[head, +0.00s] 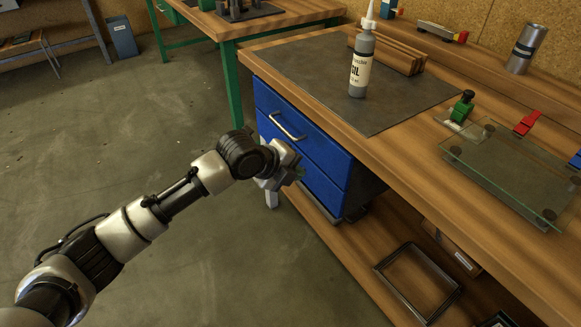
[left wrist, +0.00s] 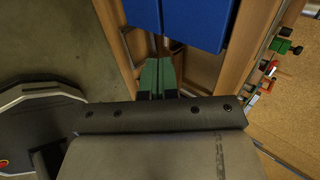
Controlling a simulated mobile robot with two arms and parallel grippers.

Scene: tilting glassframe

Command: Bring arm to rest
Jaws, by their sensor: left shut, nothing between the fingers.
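My left arm reaches in from the left of the head view. Its gripper (head: 298,176) is in front of the blue drawer unit (head: 318,158), below the bench top, over the floor side. In the left wrist view the two green fingertips of the left gripper (left wrist: 158,72) lie side by side, shut, with nothing held between them. The blue drawer fronts also show in the left wrist view (left wrist: 195,18), beyond the fingers. The head view does not show clearly how near the gripper is to the drawers. My right gripper is not in view.
The wooden workbench (head: 400,140) bears a grey mat (head: 320,70), an oil bottle (head: 361,70), a glass plate (head: 510,170), clamps and a can (head: 526,48). A metal frame (head: 418,284) lies on the lower shelf. The floor (head: 130,150) at left is clear.

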